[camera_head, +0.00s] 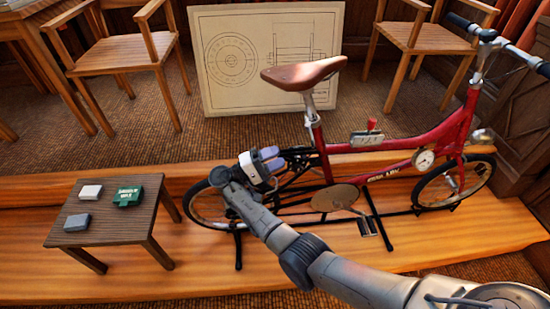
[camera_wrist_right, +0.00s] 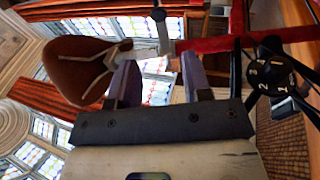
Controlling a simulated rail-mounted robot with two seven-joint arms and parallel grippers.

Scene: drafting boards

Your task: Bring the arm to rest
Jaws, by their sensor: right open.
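My right arm reaches in from the lower right in the head view. The red bicycle (camera_head: 395,155) stands upright on a stand on the wooden platform. Its brown saddle (camera_head: 303,73) also shows beyond the fingers in the wrist view (camera_wrist_right: 85,68). I cannot tell whether the gripper touches the bicycle. My left gripper is not in view.
A small slatted table (camera_head: 112,232) at the left holds a green box (camera_head: 128,196), a white block (camera_head: 91,192) and a grey block (camera_head: 76,222). A drawing board (camera_head: 262,100) and wooden chairs stand behind. A black numbered dial (camera_wrist_right: 270,75) is near the fingers.

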